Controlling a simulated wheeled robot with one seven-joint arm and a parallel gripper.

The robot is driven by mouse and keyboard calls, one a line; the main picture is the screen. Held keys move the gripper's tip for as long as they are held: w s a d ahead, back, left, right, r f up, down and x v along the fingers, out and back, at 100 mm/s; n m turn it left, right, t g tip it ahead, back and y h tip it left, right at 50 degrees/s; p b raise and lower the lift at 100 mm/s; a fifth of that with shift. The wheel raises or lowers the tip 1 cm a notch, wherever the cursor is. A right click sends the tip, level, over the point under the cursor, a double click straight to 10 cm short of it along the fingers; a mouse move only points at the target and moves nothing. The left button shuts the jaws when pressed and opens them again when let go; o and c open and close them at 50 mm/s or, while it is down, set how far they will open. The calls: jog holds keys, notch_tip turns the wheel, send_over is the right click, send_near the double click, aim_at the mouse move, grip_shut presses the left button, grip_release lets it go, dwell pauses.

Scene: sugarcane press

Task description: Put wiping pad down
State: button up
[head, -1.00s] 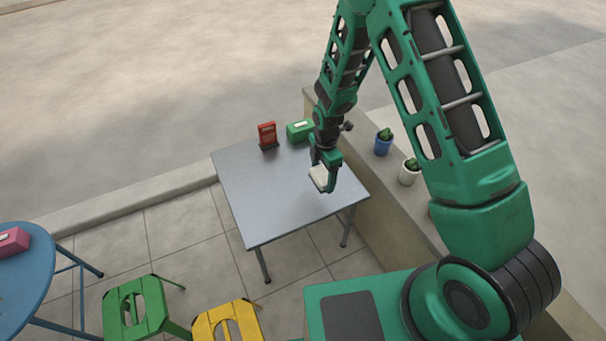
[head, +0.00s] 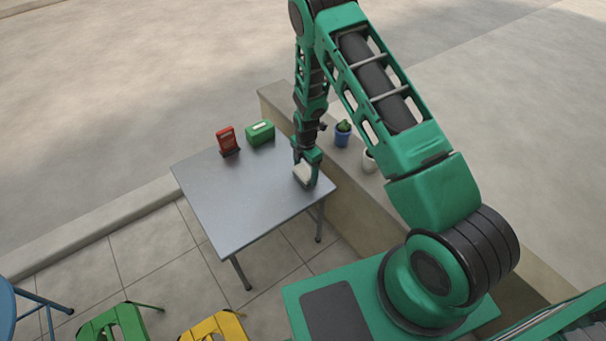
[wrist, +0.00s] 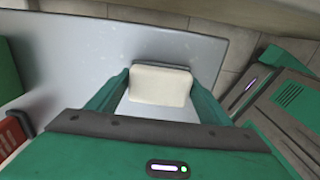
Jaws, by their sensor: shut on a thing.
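The wiping pad (wrist: 160,86) is a cream block with a grey layer along its far edge in the wrist view. My gripper (wrist: 160,90) is shut on it, with one green finger at each side. In the head view the pad (head: 302,173) is in my gripper (head: 305,174) at the right part of the grey metal table (head: 230,205). The pad is low over the tabletop or on it; I cannot tell whether it touches. Its underside is hidden.
A red stand (head: 228,140) and a green box (head: 260,132) are at the table's back edge. A low wall with potted plants (head: 342,133) runs along the right. Green (head: 112,325) and yellow (head: 215,328) stools stand in front. The table's left and middle are clear.

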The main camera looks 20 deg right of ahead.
aim_at(306, 170)
jog(key=shift+f, duration=0.55)
jog(key=shift+f, duration=0.1)
jog(key=o, duration=1)
notch_tip(306, 170, up, 12)
jog(key=shift+r, duration=0.2)
